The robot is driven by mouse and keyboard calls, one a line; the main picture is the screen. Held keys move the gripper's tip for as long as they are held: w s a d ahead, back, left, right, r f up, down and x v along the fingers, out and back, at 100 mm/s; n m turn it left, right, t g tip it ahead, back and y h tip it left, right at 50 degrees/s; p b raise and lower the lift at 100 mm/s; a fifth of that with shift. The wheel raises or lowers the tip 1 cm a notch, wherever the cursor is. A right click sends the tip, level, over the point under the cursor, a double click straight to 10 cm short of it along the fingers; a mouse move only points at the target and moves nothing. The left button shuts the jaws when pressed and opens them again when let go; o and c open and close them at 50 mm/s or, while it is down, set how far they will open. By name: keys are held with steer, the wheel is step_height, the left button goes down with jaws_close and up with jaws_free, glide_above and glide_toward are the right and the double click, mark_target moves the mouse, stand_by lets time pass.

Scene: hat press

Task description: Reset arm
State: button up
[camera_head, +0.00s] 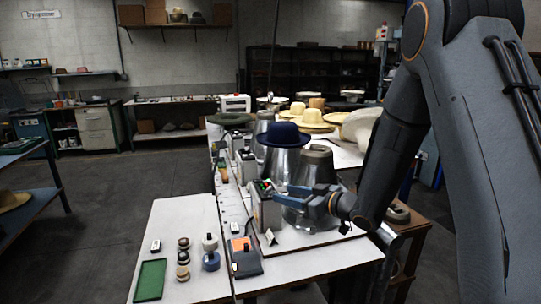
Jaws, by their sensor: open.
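My gripper (283,193) is at the end of my arm, which comes in from the right. Its blue fingers point left toward a grey control box (266,207) with red and green lights on top. The fingers are open and I see nothing between them. I cannot tell whether they touch the box. A metal hat press form (318,170) stands behind the gripper, partly hidden by it. A dark blue hat (284,135) sits on another metal form (285,162) farther back.
Straw hats (312,117) lie farther back. A blue shelf (40,190) stands at left. The floor between is clear.

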steer(key=s+d+f+m+g+h+b, duration=0.2)
steer(key=s+d+f+m+h+b, duration=0.3)
steer(key=d+f+h, duration=0.6)
steer(key=s+d+f+m+g+b, duration=0.1)
steer(key=s+g, duration=0.3)
steer(key=s, duration=0.8)
steer(key=s+d+f+m+g+b, duration=0.2)
steer(key=s+m+g, duration=0.2)
steer(key=s, duration=0.9)
steer(key=shift+s+f+h, duration=0.25)
steer(key=shift+h, duration=0.05)
